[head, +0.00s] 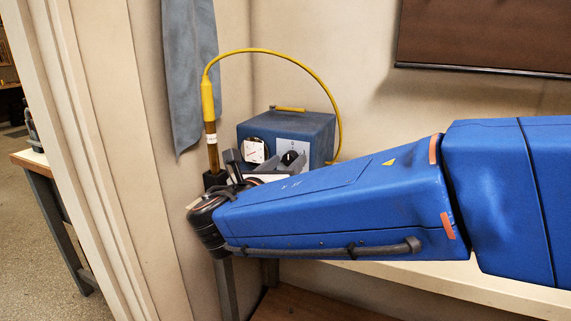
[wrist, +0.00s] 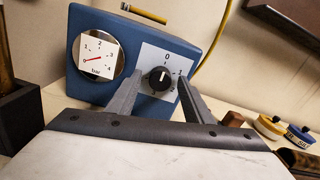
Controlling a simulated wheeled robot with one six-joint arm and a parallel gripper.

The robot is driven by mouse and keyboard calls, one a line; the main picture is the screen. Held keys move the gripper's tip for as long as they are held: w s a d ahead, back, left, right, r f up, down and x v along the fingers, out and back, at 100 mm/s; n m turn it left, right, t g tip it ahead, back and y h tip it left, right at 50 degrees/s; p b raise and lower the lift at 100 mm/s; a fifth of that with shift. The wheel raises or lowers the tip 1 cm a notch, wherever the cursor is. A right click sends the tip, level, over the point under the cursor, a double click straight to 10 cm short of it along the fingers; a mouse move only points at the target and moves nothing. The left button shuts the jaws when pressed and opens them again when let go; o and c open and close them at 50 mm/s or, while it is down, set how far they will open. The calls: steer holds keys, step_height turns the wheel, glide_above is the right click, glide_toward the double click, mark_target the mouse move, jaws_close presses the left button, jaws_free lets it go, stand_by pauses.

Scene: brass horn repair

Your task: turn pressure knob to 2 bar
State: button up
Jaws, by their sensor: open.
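The blue pressure box (head: 310,130) stands on the bench against the wall; it fills the upper left of the wrist view (wrist: 150,35). Its round gauge (wrist: 97,55) is marked in bar, with a red needle lying low on the left, below 1. The black pressure knob (wrist: 160,79) sits on a white plate at the right of the box front. Its white mark points up, near 0. My gripper (wrist: 160,76) is open, its two grey fingers appearing on either side of the knob. I cannot tell whether they touch it. The lower box is partly hidden by my arm in the head view.
A yellow hose (head: 290,58) arches from the box to a yellow-handled torch (head: 208,100) at its left. A grey-blue cloth (head: 188,75) hangs behind.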

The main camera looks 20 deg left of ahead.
steer(key=c, duration=1)
steer(key=shift+m, duration=0.3)
steer(key=m, duration=0.4)
steer(key=shift+m, duration=0.3)
steer(key=m, duration=1.1)
steer(key=shift+m, duration=0.4)
steer(key=m, duration=0.6)
steer(key=shift+f+m, duration=0.1)
steer(key=shift+m, duration=0.3)
